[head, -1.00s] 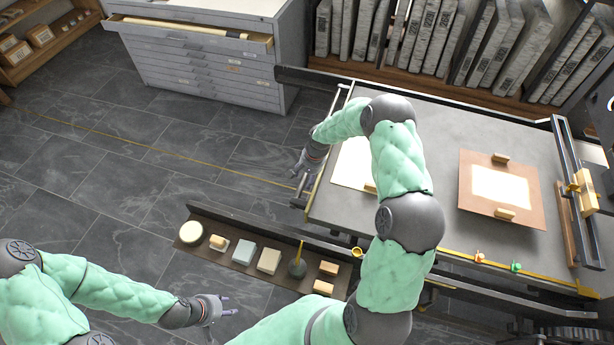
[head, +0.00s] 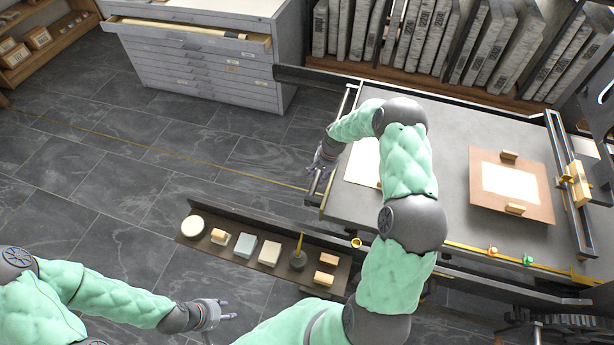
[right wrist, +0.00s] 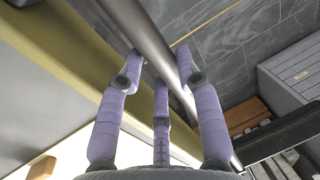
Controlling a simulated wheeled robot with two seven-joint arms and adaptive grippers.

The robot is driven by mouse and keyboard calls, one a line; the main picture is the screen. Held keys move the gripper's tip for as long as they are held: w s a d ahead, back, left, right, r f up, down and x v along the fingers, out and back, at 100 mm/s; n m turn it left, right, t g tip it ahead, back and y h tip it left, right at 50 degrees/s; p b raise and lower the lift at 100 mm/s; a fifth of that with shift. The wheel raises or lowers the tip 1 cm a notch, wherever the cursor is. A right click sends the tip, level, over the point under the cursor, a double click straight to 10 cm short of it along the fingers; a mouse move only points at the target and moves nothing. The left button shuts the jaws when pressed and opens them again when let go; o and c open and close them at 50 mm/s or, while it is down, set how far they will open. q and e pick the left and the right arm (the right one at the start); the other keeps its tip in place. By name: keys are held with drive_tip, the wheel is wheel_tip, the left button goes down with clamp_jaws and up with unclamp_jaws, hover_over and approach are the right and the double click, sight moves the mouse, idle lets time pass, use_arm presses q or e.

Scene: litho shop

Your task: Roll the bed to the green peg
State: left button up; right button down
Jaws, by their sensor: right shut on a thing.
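The bed (head: 455,115) is a wide grey slab with sheets on it. The green peg (head: 528,260) stands at its near edge, by a brass strip, right of an orange peg (head: 492,250). My right gripper (head: 318,176) is at the bed's left end, shut around a metal handle bar. In the right wrist view its fingers straddle the bar (right wrist: 150,45) beside the bed's brass-coloured edge. My left gripper (head: 224,308) is open and empty over the floor, below the tool tray. My right arm hides part of the bed.
A tray (head: 222,263) with a sponge, blocks and a dark pot lies left of the bed. A yellow ring-shaped piece (head: 356,242) is at the near rail. A scraper frame (head: 568,165) crosses the bed's right side. A drawer cabinet (head: 200,65) stands behind; the left floor is open.

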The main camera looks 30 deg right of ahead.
sight(348, 183)
drive_tip(key=s+d, duration=0.3)
drive_tip(key=s, duration=0.1)
drive_tip(key=s+d, duration=0.2)
drive_tip(key=s, duration=0.1)
drive_tip(key=shift+d+p, duration=0.35)
drive_tip(key=shift+p, duration=0.05)
drive_tip(key=shift+s+d, duration=0.6)
drive_tip(key=shift+s, duration=0.05)
drive_tip(key=c, duration=0.8)
unclamp_jaws()
drive_tip(key=shift+c, duration=0.2)
wheel_tip(348, 183, up, 12)
drive_tip(key=s+d, duration=0.1)
drive_tip(key=shift+s+d+f, duration=0.15)
drive_tip(key=shift+s+d, duration=0.1)
drive_tip(key=shift+s, duration=0.1)
